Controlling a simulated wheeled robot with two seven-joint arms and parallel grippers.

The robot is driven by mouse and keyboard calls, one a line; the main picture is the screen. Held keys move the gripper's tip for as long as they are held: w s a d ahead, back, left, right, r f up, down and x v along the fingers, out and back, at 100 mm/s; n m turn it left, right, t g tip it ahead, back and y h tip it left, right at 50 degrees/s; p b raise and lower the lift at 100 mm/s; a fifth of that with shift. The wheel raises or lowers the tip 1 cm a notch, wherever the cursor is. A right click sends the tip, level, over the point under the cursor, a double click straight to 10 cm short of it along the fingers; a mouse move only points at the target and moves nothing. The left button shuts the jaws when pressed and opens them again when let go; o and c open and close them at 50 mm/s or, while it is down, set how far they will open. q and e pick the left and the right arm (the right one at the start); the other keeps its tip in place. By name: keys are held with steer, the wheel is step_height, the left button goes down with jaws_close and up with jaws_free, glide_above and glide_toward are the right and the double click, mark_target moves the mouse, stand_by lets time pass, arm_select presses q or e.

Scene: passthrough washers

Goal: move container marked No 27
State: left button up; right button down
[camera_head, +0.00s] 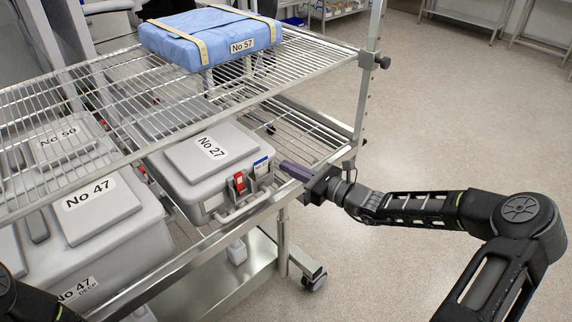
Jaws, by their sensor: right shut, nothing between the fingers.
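The grey container marked No 27 (183,172) sits on the middle wire shelf of the cart. Its lid carries the No 27 label, and its front has a handle (243,208), a red tag (239,182) and a blue-and-white tag (261,166). My right gripper (284,168) reaches in from the right at the container's front right corner. Its purple fingers are shut and empty. I cannot tell whether they touch the container. My left arm shows only as a dark part at the lower left edge; its gripper is out of view.
The upper wire shelf (305,57) overhangs the container's back and holds a blue wrapped pack marked No 57 (212,36). Containers No 47 (103,212) and No 50 (62,141) stand to the left. A cart post (364,95) rises beside my right gripper.

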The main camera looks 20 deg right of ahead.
steer(key=shift+x, duration=0.75)
steer(key=shift+x, duration=1.55)
steer(key=shift+s, duration=0.1)
steer(key=shift+d, duration=0.15)
